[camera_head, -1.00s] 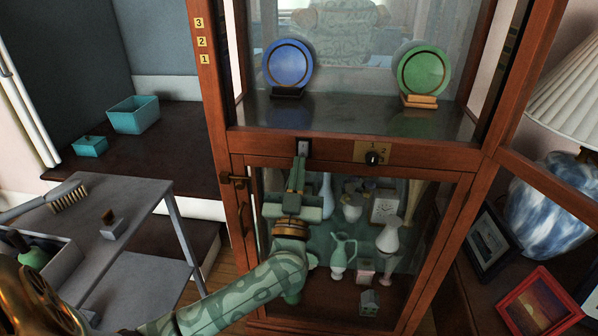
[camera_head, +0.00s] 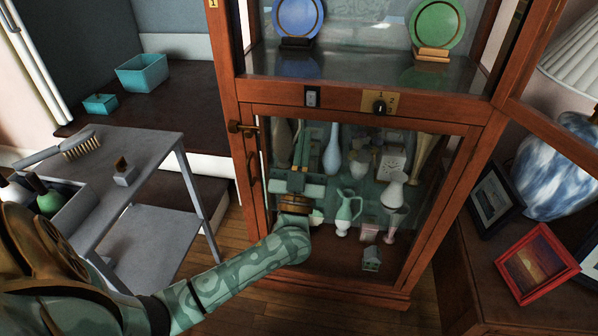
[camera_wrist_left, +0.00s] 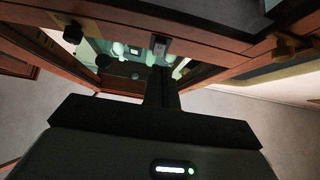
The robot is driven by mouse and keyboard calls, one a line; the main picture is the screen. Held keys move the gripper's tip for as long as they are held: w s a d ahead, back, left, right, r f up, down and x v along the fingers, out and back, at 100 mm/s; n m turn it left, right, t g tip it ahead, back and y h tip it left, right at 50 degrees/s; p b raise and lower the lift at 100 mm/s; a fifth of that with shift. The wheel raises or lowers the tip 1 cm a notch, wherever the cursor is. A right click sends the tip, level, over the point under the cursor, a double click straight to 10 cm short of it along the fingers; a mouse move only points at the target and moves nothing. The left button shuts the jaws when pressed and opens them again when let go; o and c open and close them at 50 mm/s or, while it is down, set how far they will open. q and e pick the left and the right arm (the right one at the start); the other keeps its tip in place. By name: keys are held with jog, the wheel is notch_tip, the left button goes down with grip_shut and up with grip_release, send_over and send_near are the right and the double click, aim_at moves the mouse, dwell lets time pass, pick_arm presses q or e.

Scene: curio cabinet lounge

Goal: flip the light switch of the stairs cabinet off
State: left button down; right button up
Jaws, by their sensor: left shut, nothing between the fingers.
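The stairs cabinet (camera_head: 478,118) is a tall reddish-wood case with glass panels. Its light switch (camera_head: 312,97) is a small dark plate with a pale rocker on the middle rail. The switch also shows in the left wrist view (camera_wrist_left: 160,46), just beyond the fingers; which way the rocker is tipped is too small to tell. My left gripper (camera_head: 304,138) is shut and empty, pointing up in front of the lower glass door, a little below the switch and apart from it in the head view. My right gripper is out of view.
A dial (camera_head: 380,106) sits on a brass plate right of the switch. A brass latch (camera_head: 242,128) is on the left post. Vases stand behind the lower glass. A grey cart (camera_head: 165,150) is at left; a blue-and-white lamp (camera_head: 556,170) and picture frames are at right.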

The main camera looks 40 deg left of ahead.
pick_arm(q)
jog(key=s+d+f, duration=0.2)
jog(key=s+f, duration=0.1)
jog(key=f, duration=0.3)
jog(key=shift+s+f, duration=0.2)
jog(key=shift+s, duration=0.1)
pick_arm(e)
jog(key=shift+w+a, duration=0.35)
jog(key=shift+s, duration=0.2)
